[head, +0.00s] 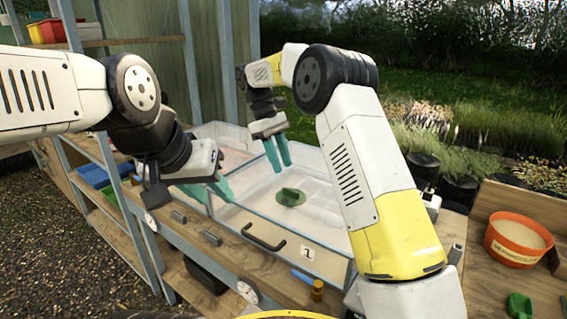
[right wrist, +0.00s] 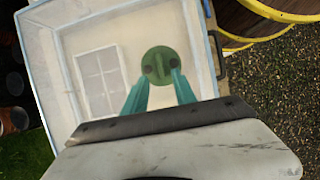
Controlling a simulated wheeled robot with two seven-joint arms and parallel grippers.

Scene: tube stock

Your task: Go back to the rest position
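Wooden shelving with metal posts (head: 191,65) stands at the left and back. A small orange-brown cylinder (head: 317,290) is at the bin's front. An orange pot (head: 517,240) and a green scoop-like piece (head: 519,305) are on the right bench. Gravel (head: 70,250) lies at the lower left.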

